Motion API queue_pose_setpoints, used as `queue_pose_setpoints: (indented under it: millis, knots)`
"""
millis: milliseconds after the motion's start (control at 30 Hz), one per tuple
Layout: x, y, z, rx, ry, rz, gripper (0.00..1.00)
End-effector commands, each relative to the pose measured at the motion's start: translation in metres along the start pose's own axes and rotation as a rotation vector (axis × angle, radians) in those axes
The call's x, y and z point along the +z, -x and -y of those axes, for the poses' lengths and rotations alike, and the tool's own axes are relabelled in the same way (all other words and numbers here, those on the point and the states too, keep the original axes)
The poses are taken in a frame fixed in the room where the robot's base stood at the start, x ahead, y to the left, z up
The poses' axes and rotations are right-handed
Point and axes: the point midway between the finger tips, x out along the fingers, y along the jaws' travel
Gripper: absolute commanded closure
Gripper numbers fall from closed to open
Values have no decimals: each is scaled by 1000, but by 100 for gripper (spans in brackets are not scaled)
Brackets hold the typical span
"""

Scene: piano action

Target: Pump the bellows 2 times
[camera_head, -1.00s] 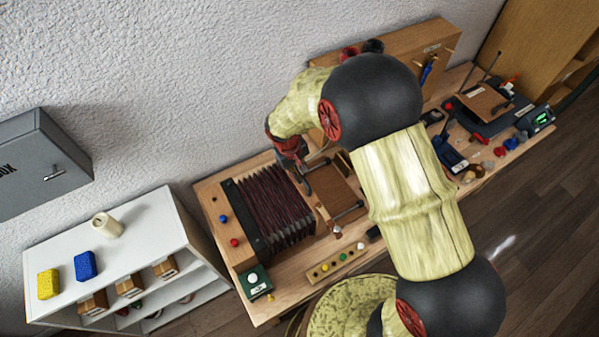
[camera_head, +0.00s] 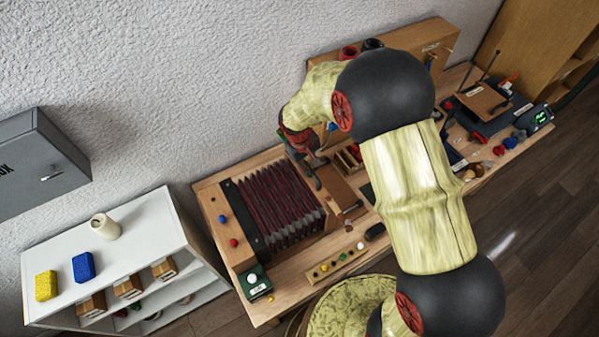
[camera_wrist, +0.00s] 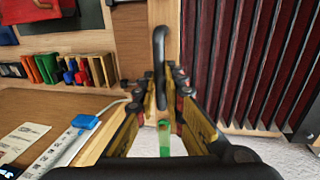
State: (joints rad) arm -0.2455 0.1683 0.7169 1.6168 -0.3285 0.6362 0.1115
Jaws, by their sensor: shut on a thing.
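The bellows (camera_head: 280,208) lies on the bench, with dark red pleats spread between a fixed left end and a wooden board (camera_head: 338,190) at its right. My gripper (camera_head: 316,166) is at the top of that board. In the wrist view, my gripper (camera_wrist: 161,92) has its two fingers around a black bar handle (camera_wrist: 159,45) on the edge of the board, and it is shut on it. The red pleats (camera_wrist: 250,60) show at the right there. My arm hides part of the bench in the head view.
A white shelf (camera_head: 140,225) with a yellow block, a blue block and a cream cup stands left of the bench. A small strip with coloured knobs (camera_head: 337,263) lies in front of the bellows. A rack of coloured items (camera_wrist: 65,70) and a tray of tools stand on the right.

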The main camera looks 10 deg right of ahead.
Motion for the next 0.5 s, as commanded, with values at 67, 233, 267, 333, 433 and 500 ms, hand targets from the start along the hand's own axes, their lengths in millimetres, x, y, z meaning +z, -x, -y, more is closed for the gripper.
queue_pose_setpoints:
  millis: [67,233,267,333,433,500]
  knots:
    - [0,-6,-26,2,-7,-1,100]
    - [0,-12,-62,3,-4,-1,100]
    - [0,-13,-66,3,-3,-1,100]
    - [0,-14,-74,3,-2,-1,100]
    - [0,-15,-78,3,0,-2,100]
    - [0,-14,-78,2,1,-2,100]
